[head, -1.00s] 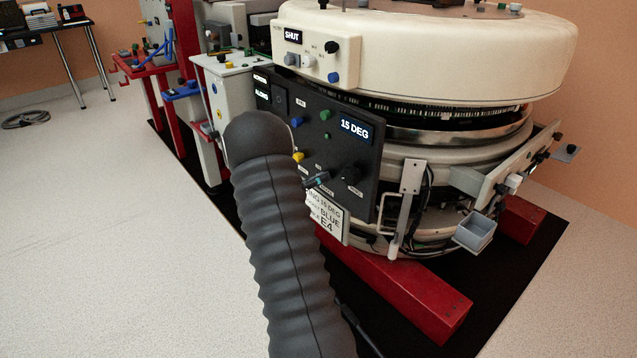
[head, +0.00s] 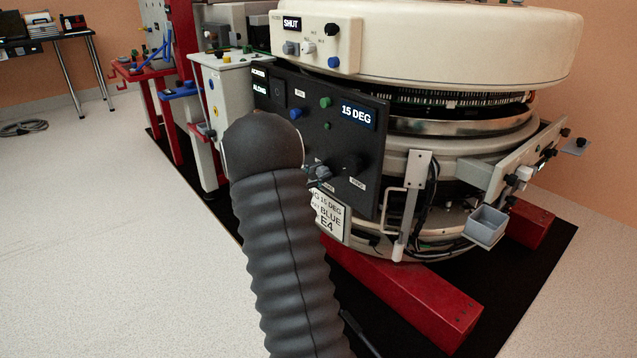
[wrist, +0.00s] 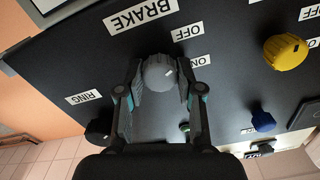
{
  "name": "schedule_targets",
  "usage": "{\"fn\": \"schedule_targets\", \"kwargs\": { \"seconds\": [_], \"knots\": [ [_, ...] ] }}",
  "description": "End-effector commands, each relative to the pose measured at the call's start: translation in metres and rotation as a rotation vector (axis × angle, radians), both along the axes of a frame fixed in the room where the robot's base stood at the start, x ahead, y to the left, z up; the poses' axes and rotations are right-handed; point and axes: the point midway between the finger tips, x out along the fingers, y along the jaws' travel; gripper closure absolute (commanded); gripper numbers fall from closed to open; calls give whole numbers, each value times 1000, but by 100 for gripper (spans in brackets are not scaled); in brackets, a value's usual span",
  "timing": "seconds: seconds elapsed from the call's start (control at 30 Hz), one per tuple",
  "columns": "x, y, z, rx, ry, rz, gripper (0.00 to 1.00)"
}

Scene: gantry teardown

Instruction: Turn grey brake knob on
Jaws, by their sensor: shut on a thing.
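The grey brake knob (wrist: 159,72) sits on the black panel in the wrist view, beside the BRAKE label (wrist: 141,14). My gripper (wrist: 161,90) has one finger on each side of the knob and is shut on it. The OFF label (wrist: 188,32) is to the upper right of the knob and the ON label (wrist: 197,61) is to its right. A small white mark shows on the right part of the knob's face. In the head view my gripper (head: 319,174) is at the panel's lower part, mostly hidden by my arm, and the knob cannot be made out.
The black panel (head: 362,150) shows 15 DEG. In the wrist view a yellow knob (wrist: 285,51), a blue knob (wrist: 263,121) and a black ring knob (wrist: 98,131) stand nearby. A grey bin (head: 486,225) and red base beams (head: 420,296) are at the right.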

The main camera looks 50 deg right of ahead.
Motion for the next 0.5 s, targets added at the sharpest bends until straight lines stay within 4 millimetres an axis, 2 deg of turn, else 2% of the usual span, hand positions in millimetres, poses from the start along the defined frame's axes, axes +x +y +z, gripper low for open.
{"fn": "schedule_targets", "kwargs": {
  "seconds": [0.2,0.5],
  "knots": [
    [0,0,-3,-21,-192,0,99],
    [-1,0,-1,-43,-391,0,99]
  ]
}}
